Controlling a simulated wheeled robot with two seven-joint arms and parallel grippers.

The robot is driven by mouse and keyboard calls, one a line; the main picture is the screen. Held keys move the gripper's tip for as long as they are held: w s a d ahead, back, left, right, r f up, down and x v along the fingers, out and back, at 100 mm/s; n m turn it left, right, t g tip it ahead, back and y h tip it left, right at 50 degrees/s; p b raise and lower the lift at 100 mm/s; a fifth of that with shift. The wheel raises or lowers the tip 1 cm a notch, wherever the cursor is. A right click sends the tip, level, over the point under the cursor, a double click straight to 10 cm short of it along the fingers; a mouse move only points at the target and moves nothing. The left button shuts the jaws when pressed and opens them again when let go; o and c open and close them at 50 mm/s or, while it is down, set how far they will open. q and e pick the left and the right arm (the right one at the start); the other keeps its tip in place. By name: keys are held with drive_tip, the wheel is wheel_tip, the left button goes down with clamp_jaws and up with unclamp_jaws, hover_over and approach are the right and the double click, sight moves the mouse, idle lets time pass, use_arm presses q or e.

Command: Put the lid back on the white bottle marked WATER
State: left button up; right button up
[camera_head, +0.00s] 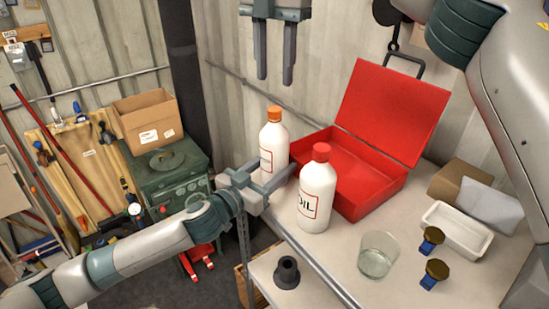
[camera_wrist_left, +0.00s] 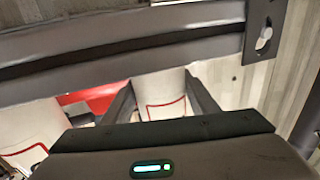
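A white bottle (camera_head: 272,138) with an orange lid (camera_head: 274,113) stands upright at the back left of the table. The lid sits on its neck and looks level. Its label is mostly hidden by my left gripper (camera_head: 267,178), so I cannot read the word. The left gripper's fingers close around the bottle's body from the left; the left wrist view shows the white bottle (camera_wrist_left: 160,90) filling the gap between them. My right gripper (camera_head: 275,75) hangs straight above the orange lid, pointing down, open and empty, with a clear gap below it.
A white OIL bottle (camera_head: 317,195) with a red cap stands close on the right. Behind is an open red case (camera_head: 375,190). To the right are a glass (camera_head: 377,256), two dark-topped blue pieces (camera_head: 432,240) and a white tray (camera_head: 457,230). A dark funnel-like piece (camera_head: 287,273) stands lower down.

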use_arm(q)
clamp_jaws()
use_arm(e)
drive_tip(key=n, duration=2.6)
drive_tip(key=shift+n, duration=0.4)
drive_tip(key=n, duration=0.8)
drive_tip(key=shift+n, duration=0.3)
drive_tip(key=n, duration=0.9)
drive_tip(key=shift+n, duration=0.3)
